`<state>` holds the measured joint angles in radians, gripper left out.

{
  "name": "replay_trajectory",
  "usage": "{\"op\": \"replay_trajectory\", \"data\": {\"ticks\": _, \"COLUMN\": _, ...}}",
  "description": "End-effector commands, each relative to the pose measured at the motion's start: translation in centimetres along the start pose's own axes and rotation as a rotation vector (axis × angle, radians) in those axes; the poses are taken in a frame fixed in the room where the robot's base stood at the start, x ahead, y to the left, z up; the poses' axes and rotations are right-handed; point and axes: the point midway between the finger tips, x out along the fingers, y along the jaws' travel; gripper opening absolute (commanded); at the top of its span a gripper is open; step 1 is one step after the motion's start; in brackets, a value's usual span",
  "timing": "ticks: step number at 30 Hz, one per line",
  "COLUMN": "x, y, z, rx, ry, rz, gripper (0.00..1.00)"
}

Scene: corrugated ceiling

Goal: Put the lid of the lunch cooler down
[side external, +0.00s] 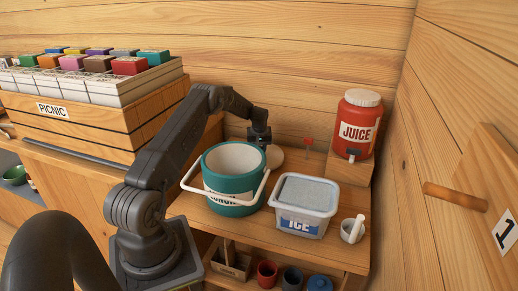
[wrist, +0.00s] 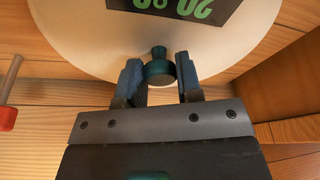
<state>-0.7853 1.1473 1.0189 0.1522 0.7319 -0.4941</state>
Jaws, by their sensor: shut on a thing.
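The teal lunch cooler (side external: 232,196) stands open on the wooden bench, its white inside showing and its white handle hanging at the front. The round cream lid (side external: 276,158) is behind the cooler, partly hidden by it. In the wrist view the lid (wrist: 95,45) fills the top, with a dark panel bearing green figures and a dark green knob (wrist: 158,70). My gripper (wrist: 158,76) has its fingers on both sides of the knob and is shut on it. In the side view my gripper (side external: 260,140) is behind the cooler's rim. Whether the lid touches the bench cannot be told.
An ICE tub (side external: 304,205) stands right of the cooler, with a small cup (side external: 352,231) beside it. A red JUICE jug (side external: 357,124) sits on a wooden block (side external: 348,169) at the back right. A small red-topped item (side external: 308,143) is near the lid. A PICNIC crate (side external: 75,118) stands left.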

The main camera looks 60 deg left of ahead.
Motion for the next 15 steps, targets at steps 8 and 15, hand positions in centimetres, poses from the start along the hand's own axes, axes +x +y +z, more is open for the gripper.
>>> {"op": "replay_trajectory", "data": {"ticks": 8, "x": 0.17, "y": 0.04, "z": -0.05, "rx": -0.001, "ry": 0.004, "rz": 0.001, "gripper": 0.07}}
{"op": "replay_trajectory", "data": {"ticks": 15, "x": 0.46, "y": 0.02, "z": 0.06, "rx": -0.001, "ry": 0.003, "rz": 0.001, "gripper": 0.44}}
